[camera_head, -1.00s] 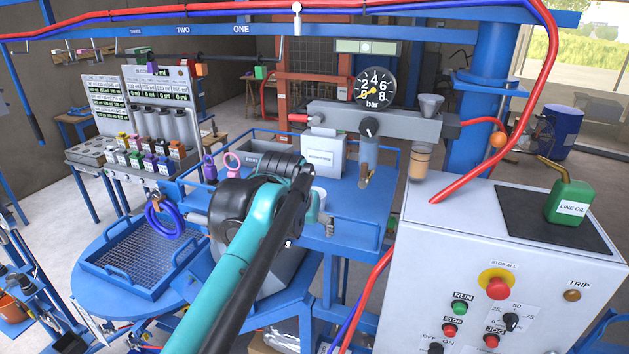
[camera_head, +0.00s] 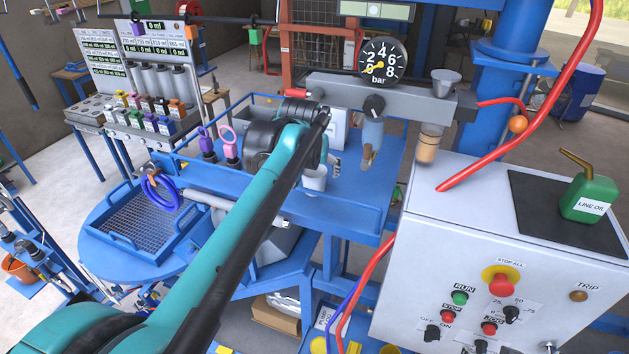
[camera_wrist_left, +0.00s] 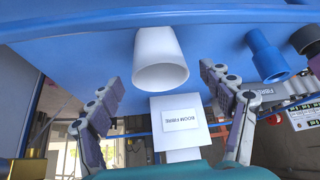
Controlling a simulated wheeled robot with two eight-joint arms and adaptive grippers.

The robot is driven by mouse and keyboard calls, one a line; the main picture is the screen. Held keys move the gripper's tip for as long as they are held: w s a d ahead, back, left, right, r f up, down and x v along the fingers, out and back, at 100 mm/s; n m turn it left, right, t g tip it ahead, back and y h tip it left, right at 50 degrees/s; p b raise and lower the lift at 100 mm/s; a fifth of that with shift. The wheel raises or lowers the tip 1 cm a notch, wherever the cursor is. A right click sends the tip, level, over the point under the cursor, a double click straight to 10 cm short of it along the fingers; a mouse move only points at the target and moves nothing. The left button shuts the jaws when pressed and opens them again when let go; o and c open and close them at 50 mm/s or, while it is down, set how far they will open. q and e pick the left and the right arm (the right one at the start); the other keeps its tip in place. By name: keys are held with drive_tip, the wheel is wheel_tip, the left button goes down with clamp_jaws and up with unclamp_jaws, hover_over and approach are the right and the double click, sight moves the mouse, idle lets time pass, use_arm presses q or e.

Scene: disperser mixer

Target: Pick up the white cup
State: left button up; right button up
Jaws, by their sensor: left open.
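The white cup (camera_head: 315,179) stands on the blue bench, partly hidden by my left arm in the head view. In the left wrist view, the white cup (camera_wrist_left: 158,50) shows whole, its open rim facing the lower part of the picture. My left gripper (camera_head: 334,162) is right beside and above the cup in the head view, mostly hidden behind its own arm. In the left wrist view, the left gripper (camera_wrist_left: 160,80) is open, with one finger on each side of the cup and visible gaps between. It holds nothing. My right gripper is not in view.
A white labelled box (camera_wrist_left: 180,125) stands close to the cup. A blue tubular part (camera_wrist_left: 265,55) is beside it in the wrist view. Purple (camera_head: 206,142) and pink (camera_head: 228,146) ringed items stand left of my arm. The bench (camera_head: 372,195) is clear to the cup's right.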

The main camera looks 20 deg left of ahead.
use_arm(q)
drive_tip(key=shift+w+a+f, duration=0.1)
drive_tip(key=shift+w+f, duration=0.15)
drive_tip(key=shift+f, duration=0.25)
drive_tip(key=shift+s+r, duration=0.1)
drive_tip(key=shift+s, duration=0.1)
drive_tip(key=c, duration=1.2)
drive_tip(key=shift+c, duration=0.2)
drive_tip(key=shift+w, duration=0.1)
